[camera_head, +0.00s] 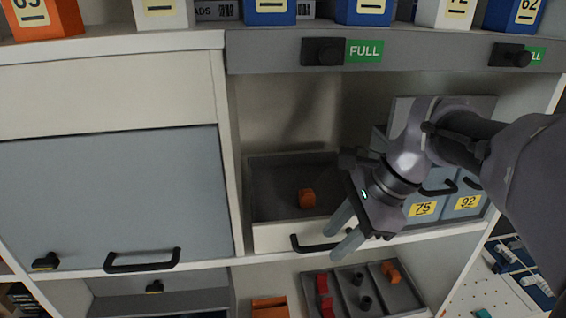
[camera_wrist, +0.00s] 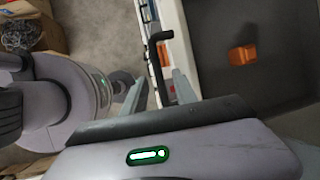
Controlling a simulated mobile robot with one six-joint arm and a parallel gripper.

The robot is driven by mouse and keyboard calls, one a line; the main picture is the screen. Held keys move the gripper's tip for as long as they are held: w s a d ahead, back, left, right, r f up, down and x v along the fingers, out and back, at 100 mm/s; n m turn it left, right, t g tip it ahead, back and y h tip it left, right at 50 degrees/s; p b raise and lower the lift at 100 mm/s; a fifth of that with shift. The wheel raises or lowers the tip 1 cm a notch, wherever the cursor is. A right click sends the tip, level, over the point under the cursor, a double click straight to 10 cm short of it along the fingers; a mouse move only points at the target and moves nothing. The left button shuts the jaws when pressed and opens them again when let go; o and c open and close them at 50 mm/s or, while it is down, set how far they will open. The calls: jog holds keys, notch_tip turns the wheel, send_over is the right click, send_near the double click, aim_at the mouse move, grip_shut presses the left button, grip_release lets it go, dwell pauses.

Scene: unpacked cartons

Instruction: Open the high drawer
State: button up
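A drawer with a white front (camera_head: 272,237) and dark grey inside stands pulled out in the middle of the head view, its interior visible from above. An orange object (camera_head: 307,198) lies in it and also shows in the wrist view (camera_wrist: 242,55). The drawer's black bar handle (camera_head: 308,245) is on its front; in the wrist view the handle (camera_wrist: 154,50) runs up between the fingers. My gripper (camera_head: 332,244) is at the handle's right end, its two grey fingers apart (camera_wrist: 163,78). I cannot tell whether either finger touches the handle.
A closed grey-blue panel with a black handle (camera_head: 142,262) is at left. Boxes labelled 75 (camera_head: 423,209) and 92 (camera_head: 467,202) stand right of the drawer. A grey upper rail (camera_head: 420,52) has black knobs and green FULL labels. A lower divided tray (camera_head: 345,291) holds small parts.

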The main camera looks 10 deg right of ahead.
grip_shut()
dwell(1.4)
